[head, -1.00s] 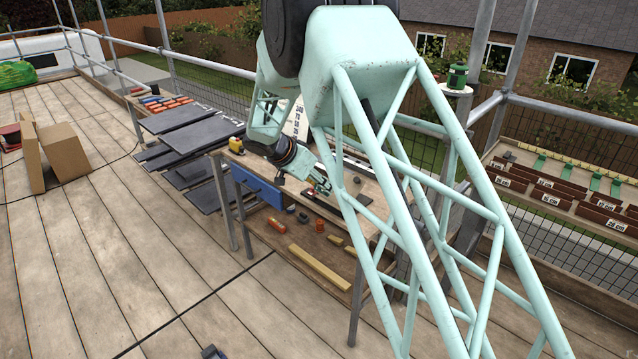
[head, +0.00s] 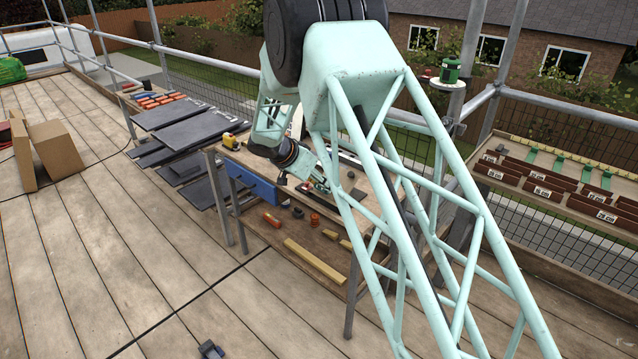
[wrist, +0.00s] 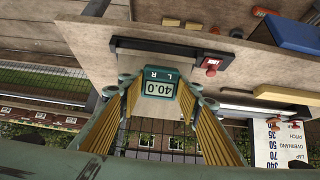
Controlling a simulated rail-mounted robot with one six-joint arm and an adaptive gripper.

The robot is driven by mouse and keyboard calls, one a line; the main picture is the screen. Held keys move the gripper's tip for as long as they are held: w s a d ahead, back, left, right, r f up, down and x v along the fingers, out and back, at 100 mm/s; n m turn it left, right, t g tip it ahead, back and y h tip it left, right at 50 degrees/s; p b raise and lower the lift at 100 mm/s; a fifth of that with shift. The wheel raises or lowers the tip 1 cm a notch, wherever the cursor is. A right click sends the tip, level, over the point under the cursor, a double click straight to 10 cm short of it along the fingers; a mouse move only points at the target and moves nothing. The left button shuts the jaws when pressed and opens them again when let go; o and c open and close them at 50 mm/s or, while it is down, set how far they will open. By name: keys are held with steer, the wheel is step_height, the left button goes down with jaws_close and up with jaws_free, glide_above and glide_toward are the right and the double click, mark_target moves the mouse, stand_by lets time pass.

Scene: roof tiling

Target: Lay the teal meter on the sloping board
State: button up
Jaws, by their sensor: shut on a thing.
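The teal meter (wrist: 160,84) is held between the two fingers of my gripper (wrist: 160,92) in the wrist view. In the head view my gripper (head: 314,184) is low over the workbench (head: 352,195), partly hidden by my arm. The meter is too small to make out there.
A marked sheet (wrist: 278,142) stands near in the wrist view. A rack of brown strips (head: 560,185) lies to the right.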

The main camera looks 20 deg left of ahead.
steer(key=shift+b+x, duration=0.8)
steer(key=shift+x, duration=0.2)
steer(key=shift+w+f+b, duration=0.1)
steer(key=shift+f+b, duration=0.15)
steer(key=shift+b, duration=0.25)
stand_by(0.9)
steer(key=shift+s+a+f, duration=0.1)
steer(key=shift+s+f, duration=0.15)
stand_by(1.0)
steer(key=o, duration=0.9)
steer(key=shift+c, duration=0.2)
steer(key=shift+s, duration=0.1)
steer(key=v, duration=0.7)
steer(key=shift+b, duration=0.35)
steer(key=shift+r, duration=0.1)
stand_by(0.4)
